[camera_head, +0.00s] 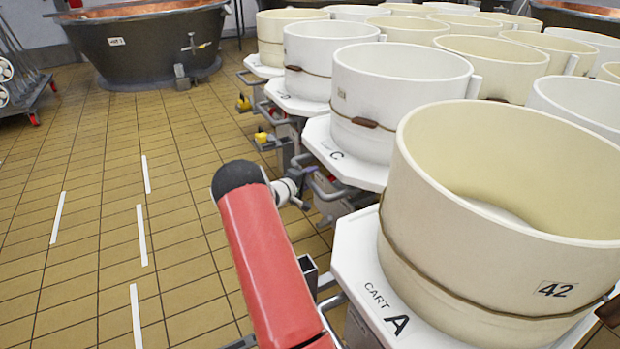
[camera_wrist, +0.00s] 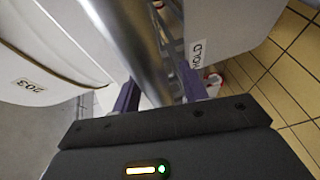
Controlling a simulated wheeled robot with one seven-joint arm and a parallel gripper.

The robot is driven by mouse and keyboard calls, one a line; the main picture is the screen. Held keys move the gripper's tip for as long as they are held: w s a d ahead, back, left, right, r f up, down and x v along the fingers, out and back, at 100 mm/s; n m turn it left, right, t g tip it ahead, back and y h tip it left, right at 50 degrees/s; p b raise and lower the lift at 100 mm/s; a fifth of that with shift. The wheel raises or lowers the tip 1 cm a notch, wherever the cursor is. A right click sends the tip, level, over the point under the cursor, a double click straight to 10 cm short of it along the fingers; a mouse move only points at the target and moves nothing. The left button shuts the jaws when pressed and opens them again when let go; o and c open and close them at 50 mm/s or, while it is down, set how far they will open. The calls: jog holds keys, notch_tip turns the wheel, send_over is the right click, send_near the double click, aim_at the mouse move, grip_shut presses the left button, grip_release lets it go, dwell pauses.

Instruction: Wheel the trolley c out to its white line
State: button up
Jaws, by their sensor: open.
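Trolley C (camera_head: 318,140) has a white octagonal top lettered "C" and carries a round white vat (camera_head: 375,100). Its grey tubular handle (camera_head: 335,193) sticks out at the front left, under the top. My gripper (camera_head: 303,182) is close to this handle, partly hidden by my red arm. In the wrist view my gripper (camera_wrist: 157,80) is open, with a thick grey metal bar (camera_wrist: 135,45) between its purple fingers; I cannot tell if they touch it. Several white lines lie on the floor to the left, one of them in the middle (camera_head: 141,235); I cannot tell which is c's.
Trolley A (camera_head: 375,290), with a cream vat (camera_head: 480,250), stands close in front. Trolley D (camera_head: 290,98) stands just behind C. A dark copper-lined vat (camera_head: 150,45) is at the back left. The tiled floor on the left is mostly clear.

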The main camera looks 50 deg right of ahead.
grip_shut()
jog(key=shift+a, duration=0.1)
